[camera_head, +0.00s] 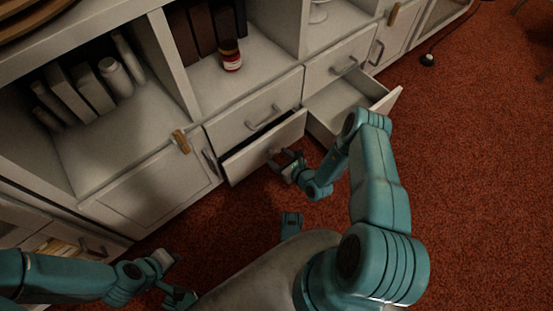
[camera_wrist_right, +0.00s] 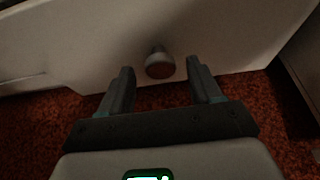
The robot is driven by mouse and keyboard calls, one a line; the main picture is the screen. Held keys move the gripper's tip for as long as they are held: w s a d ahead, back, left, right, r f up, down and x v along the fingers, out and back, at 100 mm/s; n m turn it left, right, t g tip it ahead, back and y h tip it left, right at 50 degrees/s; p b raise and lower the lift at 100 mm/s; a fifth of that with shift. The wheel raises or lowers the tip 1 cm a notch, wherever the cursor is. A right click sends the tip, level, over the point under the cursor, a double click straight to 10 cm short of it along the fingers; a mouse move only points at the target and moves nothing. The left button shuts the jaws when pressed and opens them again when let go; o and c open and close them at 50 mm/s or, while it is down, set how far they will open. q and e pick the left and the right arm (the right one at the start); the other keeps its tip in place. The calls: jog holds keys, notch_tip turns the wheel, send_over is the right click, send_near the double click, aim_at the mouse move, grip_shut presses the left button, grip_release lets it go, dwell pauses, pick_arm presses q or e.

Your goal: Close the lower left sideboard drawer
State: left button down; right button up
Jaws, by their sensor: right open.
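The lower left sideboard drawer (camera_head: 247,156) is pulled partly out in the head view, with a dark gap along its top edge. Its pale front also fills the upper part of the right wrist view (camera_wrist_right: 90,45). A round knob (camera_wrist_right: 160,68) stands out from that front. My right gripper (camera_head: 286,163) is at the drawer front, close to the knob. Its fingers are apart, one on each side of the knob in the wrist view; I cannot tell whether they touch it. My left gripper (camera_head: 172,277) is open and empty at the lower left, away from the drawer.
Another drawer (camera_head: 347,101) is open to the right. A closed drawer (camera_head: 252,115) with a bar handle is above the lower left one. A red-labelled jar (camera_head: 230,55) and books stand on the shelves. Red carpet (camera_head: 470,160) is clear on the right.

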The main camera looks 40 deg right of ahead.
pick_arm(q)
jog(key=shift+w+f, duration=0.35)
jog(key=shift+f, duration=0.1)
pick_arm(e)
jog(key=shift+x, duration=1)
grip_shut()
pick_arm(q)
jog(key=shift+r, duration=0.1)
pick_arm(e)
jog(key=shift+r, duration=0.1)
